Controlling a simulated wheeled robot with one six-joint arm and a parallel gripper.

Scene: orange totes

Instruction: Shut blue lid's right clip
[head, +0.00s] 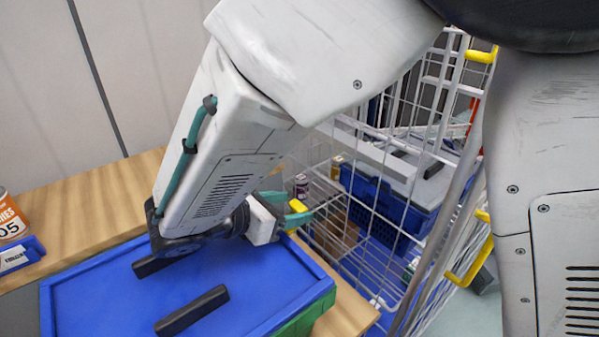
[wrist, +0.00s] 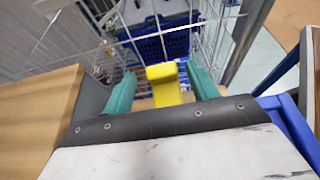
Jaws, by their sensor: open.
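The blue lid (head: 110,300) lies on a green tote (head: 312,312) on a wooden table. In the wrist view a blue edge (wrist: 290,125) shows at the right. A yellow clip (head: 297,206) sticks out past the lid's far right edge; it also shows in the wrist view (wrist: 165,88). My gripper (head: 291,209) reaches over the lid to this clip. In the wrist view its two teal fingers (wrist: 162,86) are open, one on each side of the clip, with small gaps visible. The clip's hinge is hidden behind the gripper's palm.
Two black bars (head: 192,310) are on the lid. A wire cage cart (head: 350,215) with a blue crate (head: 385,205) inside stands just beyond the tote. An orange-labelled can (head: 10,220) and small blue box (head: 20,258) are on the table (head: 90,210) at left.

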